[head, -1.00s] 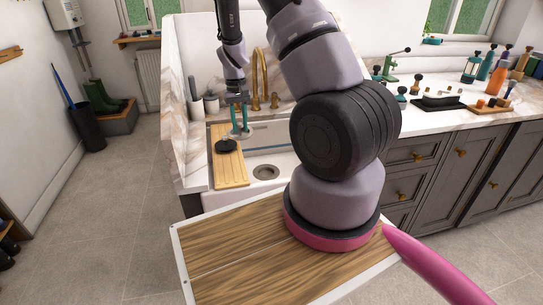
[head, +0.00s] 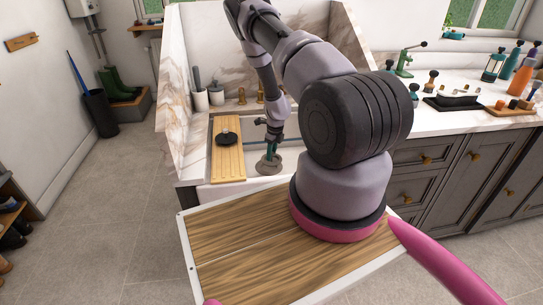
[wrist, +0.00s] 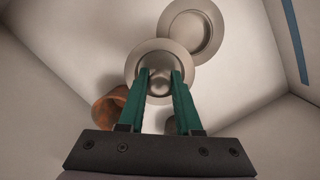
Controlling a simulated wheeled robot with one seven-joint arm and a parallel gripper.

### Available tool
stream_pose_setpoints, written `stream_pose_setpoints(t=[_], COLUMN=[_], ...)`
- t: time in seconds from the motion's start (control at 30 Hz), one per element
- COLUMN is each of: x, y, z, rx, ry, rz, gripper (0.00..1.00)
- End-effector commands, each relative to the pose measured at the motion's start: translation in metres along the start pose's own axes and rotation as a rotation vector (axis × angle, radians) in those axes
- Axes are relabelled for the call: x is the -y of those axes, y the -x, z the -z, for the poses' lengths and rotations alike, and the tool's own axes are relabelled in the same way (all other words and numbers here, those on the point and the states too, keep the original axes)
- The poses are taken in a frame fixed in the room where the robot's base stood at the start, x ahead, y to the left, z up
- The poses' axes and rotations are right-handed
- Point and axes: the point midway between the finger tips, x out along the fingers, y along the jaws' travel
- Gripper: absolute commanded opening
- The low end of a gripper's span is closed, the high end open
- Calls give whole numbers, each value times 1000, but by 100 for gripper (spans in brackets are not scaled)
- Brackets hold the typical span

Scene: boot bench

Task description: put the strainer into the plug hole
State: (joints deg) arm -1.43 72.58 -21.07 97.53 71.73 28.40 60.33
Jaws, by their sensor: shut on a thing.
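The strainer (wrist: 147,52), a round grey metal dish with a central knob, is in my gripper (wrist: 160,77). The teal fingers are shut on its knob. In the head view my gripper (head: 270,158) points down inside the white sink, with the strainer (head: 268,168) at its tips. In the wrist view the plug hole (wrist: 190,32), a round metal-rimmed recess, lies just beyond the strainer, above and right of it. The strainer's edge overlaps part of the plug hole's rim. I cannot tell how high the strainer is above it. In the head view the plug hole is hidden.
A wooden board (head: 232,172) lies across the sink's left side with a black round plug (head: 226,139) on it. A brown cup-like thing (wrist: 106,106) is low left in the wrist view. The brass tap (head: 261,92) stands behind the sink.

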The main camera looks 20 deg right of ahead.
Motion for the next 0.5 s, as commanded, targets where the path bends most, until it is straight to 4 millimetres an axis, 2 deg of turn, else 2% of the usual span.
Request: stream_pose_setpoints(t=[0.5], x=[16], y=[-37], z=[-10], rx=[0], ry=[-8], rz=[1], gripper=[0])
